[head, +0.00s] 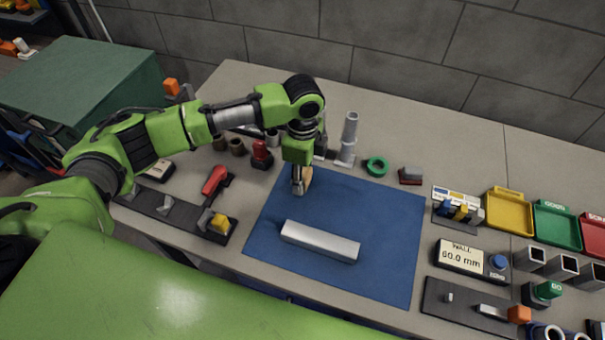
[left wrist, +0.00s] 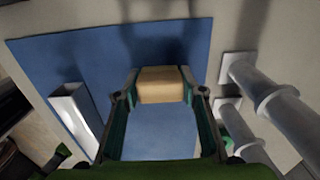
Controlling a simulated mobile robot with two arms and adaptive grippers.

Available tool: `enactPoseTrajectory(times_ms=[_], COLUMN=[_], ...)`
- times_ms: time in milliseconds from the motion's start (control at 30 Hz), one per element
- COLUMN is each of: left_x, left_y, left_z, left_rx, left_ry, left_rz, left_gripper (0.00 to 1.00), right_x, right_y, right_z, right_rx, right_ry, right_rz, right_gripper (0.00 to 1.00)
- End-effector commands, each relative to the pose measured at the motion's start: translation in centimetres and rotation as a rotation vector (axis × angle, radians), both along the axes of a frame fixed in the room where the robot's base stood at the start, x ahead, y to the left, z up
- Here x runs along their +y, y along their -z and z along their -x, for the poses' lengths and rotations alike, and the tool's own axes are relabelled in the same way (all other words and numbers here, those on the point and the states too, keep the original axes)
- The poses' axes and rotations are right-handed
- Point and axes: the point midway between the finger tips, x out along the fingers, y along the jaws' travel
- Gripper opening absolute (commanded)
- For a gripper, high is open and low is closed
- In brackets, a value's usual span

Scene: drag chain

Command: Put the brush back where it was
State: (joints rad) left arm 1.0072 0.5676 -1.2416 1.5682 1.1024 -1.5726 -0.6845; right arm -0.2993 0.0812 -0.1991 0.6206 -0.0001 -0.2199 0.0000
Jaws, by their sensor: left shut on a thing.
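My left gripper (head: 299,188) is over the back left part of the blue mat (head: 390,215), pointing down. It is shut on a tan block-like thing, which I take to be the brush (head: 308,177). In the left wrist view the brush (left wrist: 162,85) sits between the two fingertips (left wrist: 160,92). Its bristles are hidden, and I cannot tell whether it touches the mat. My right gripper is not in view.
A silver bar (head: 320,242) lies on the mat in front of the gripper. A grey tube stand (head: 347,140) rises just behind it. A green ring (head: 376,166) and red-grey block (head: 411,175) lie behind the mat. Gauges and trays, including a yellow one (head: 508,212), crowd the right.

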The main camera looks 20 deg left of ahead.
Motion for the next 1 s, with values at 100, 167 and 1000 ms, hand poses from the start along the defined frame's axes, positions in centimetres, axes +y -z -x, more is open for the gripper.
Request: enactPoseTrajectory(times_ms=[100,167,1000], left_x=[0.0,0.0,-0.1], left_y=[0.3,0.3,-8.5], left_z=[0.0,0.0,-0.1], left_rx=[0.001,0.001,-0.003], left_ry=[0.000,0.000,0.001], left_rz=[0.001,0.001,0.002], left_gripper=[0.45,0.54,0.54], right_x=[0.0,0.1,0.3], right_y=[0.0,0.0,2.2], right_z=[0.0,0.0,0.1], right_rx=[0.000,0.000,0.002], right_ry=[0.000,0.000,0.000], right_rz=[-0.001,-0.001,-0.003], right_gripper=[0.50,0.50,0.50])
